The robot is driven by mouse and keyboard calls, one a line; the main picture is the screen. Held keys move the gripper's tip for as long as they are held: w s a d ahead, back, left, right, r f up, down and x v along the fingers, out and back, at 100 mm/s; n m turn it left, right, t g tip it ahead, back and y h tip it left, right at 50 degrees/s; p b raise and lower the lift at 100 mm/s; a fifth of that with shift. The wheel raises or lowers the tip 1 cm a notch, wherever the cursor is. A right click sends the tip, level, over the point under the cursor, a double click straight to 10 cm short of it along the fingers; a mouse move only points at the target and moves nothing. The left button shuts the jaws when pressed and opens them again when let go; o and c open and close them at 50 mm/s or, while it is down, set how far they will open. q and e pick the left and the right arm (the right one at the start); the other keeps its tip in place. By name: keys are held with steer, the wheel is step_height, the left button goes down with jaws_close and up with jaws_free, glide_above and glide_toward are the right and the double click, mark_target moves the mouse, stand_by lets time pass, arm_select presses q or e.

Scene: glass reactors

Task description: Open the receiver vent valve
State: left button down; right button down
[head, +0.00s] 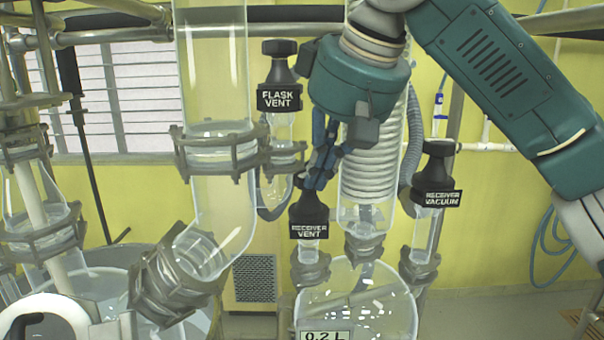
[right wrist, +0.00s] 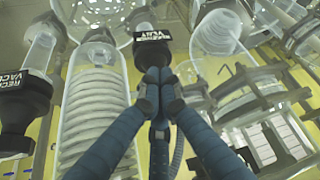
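The receiver vent valve (head: 309,214) is a black knob with a white-lettered label, on a glass neck above the round receiver flask (head: 357,305). My right gripper (head: 319,178) comes down from above, with its blue fingers at the top of this knob. In the right wrist view the fingers (right wrist: 159,88) close in on both sides of the knob's narrow end, and the vent label (right wrist: 150,36) shows upside down beyond them. The exact contact is partly hidden by the fingers. My left gripper is not in view.
The flask vent valve (head: 279,90) stands close behind, up and to the left. The receiver vacuum valve (head: 436,190) stands to the right. A coiled condenser (head: 374,170) rises just beside my gripper, and a large glass column (head: 222,200) is on the left.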

steer(key=shift+w+d+f, duration=0.1)
steer(key=shift+w+d, duration=0.15)
steer(key=shift+d, duration=0.25)
steer(key=shift+w+d, duration=0.25)
steer(key=shift+d, duration=0.2)
steer(key=shift+w+d, duration=0.1)
steer(key=shift+d, duration=0.05)
steer(key=shift+w+d, duration=0.15)
steer(key=shift+w, duration=0.2)
steer(key=shift+s+d, duration=0.25)
steer(key=shift+s, duration=0.05)
step_height(320, 180, up, 6)
stand_by(0.5)
